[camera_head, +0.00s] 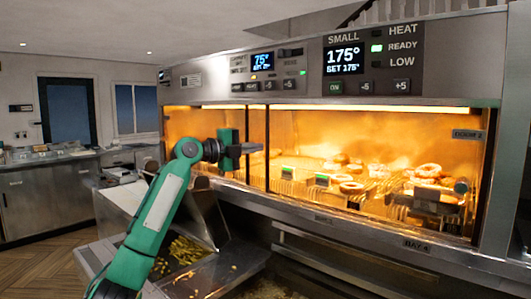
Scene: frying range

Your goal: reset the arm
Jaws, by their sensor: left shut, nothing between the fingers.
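My green left arm comes in from the lower left and reaches up in front of the frying range (300,210). Its left gripper (258,147) is shut and empty, pointing right, level with the lit window of the range. It looks clear of the food, but its exact gap to the glass cannot be told. My right gripper is not in view.
Behind the window lie several fried rings (428,170) and other food in baskets. Below my arm, a metal tray (215,277) holds fries (183,250). The control panel (372,60) reads 175°. A steel counter (45,195) stands at left; wooden floor there is clear.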

